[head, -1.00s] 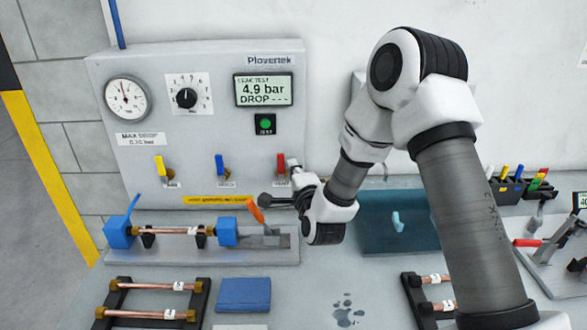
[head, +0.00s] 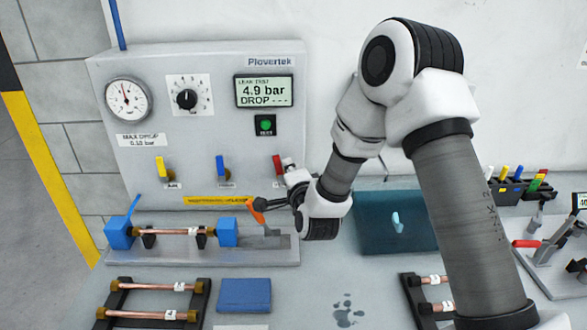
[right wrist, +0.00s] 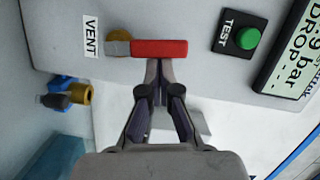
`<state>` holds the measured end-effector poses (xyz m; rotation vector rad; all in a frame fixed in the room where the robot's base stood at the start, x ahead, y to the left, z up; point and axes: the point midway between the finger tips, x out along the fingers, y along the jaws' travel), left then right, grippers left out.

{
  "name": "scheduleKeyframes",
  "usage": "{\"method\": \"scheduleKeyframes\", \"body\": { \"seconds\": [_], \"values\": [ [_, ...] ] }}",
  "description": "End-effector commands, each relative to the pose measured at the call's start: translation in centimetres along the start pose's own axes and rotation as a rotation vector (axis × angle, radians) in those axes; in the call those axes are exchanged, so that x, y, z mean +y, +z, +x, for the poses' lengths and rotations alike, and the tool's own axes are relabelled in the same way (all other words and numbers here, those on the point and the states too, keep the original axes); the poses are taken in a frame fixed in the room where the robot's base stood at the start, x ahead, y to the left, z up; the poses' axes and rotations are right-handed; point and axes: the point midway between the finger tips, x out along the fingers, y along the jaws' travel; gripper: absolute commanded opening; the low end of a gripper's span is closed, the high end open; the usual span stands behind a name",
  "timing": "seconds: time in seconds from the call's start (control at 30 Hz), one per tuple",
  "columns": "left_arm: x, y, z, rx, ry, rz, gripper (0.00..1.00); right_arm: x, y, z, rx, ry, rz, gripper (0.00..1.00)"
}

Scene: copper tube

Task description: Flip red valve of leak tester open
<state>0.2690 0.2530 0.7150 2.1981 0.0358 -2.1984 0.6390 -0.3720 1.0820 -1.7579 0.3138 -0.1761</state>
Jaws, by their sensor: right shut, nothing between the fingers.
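The red valve handle (head: 277,165) is on the grey leak tester panel (head: 200,115), at the right of the valve row, pointing roughly up. In the right wrist view the red handle (right wrist: 160,48) extends from a brass pivot beside the VENT label (right wrist: 91,37). My right gripper (right wrist: 158,66) is shut and empty. Its fingertips are at the handle's lower edge in that view; contact is hard to tell. In the head view my wrist crowds the valve from the right and the fingertips are hard to make out. My left gripper is out of view.
Yellow (head: 161,167) and blue (head: 220,166) valves are to the left. The display (head: 264,91) reads 4.9 bar. A fixture with an orange lever (head: 257,211) holds a copper tube (head: 170,231) below the panel. A teal tray (head: 395,245) lies to the right.

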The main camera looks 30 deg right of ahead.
Motion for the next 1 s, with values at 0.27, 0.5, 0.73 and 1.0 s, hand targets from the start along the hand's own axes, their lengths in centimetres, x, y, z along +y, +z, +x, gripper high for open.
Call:
{"method": "scheduleKeyframes", "body": {
  "seconds": [0.27, 0.5, 0.73, 1.0],
  "values": [
    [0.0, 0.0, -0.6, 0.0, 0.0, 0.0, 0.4, -0.8, 1.3, 0.3, -0.001, 0.057, -0.237, 0.0],
    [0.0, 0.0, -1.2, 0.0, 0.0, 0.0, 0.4, -1.0, 2.5, 0.6, -0.001, 0.113, -0.459, 0.0],
    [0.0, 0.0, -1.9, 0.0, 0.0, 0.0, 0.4, -0.9, 3.6, 0.9, -0.002, 0.167, -0.67, 0.0],
    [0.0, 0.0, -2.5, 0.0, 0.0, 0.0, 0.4, -0.5, 5.0, 1.2, -0.001, 0.229, -0.918, 0.0]
  ]
}}
